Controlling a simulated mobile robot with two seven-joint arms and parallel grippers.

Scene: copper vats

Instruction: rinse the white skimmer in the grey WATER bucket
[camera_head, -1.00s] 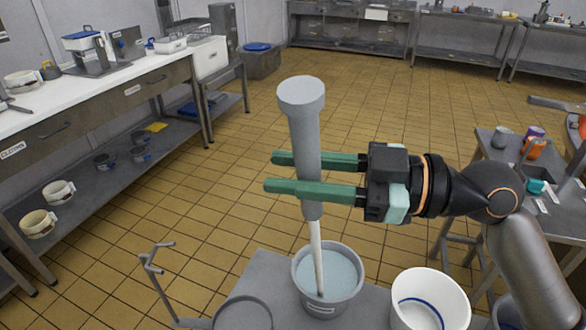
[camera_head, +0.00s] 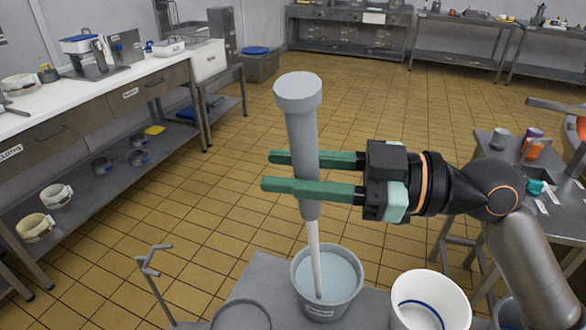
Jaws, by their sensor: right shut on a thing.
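My right gripper (camera_head: 312,173) has its green fingers shut on the thick grey handle of the skimmer (camera_head: 301,130). The skimmer stands nearly upright, and its thin white shaft (camera_head: 314,255) runs down into the grey bucket (camera_head: 325,303). The bucket holds pale bluish water and carries a small label on its front. The shaft's lower end is in the water, and the skimmer's head cannot be made out. My left gripper is not in view.
A white bucket (camera_head: 429,301) with a blue line inside stands right of the grey one. A round grey rim (camera_head: 241,314) and a metal hooked stand (camera_head: 155,272) are to the left. A long counter (camera_head: 100,100) runs along the left, and a side table with cups stands at right.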

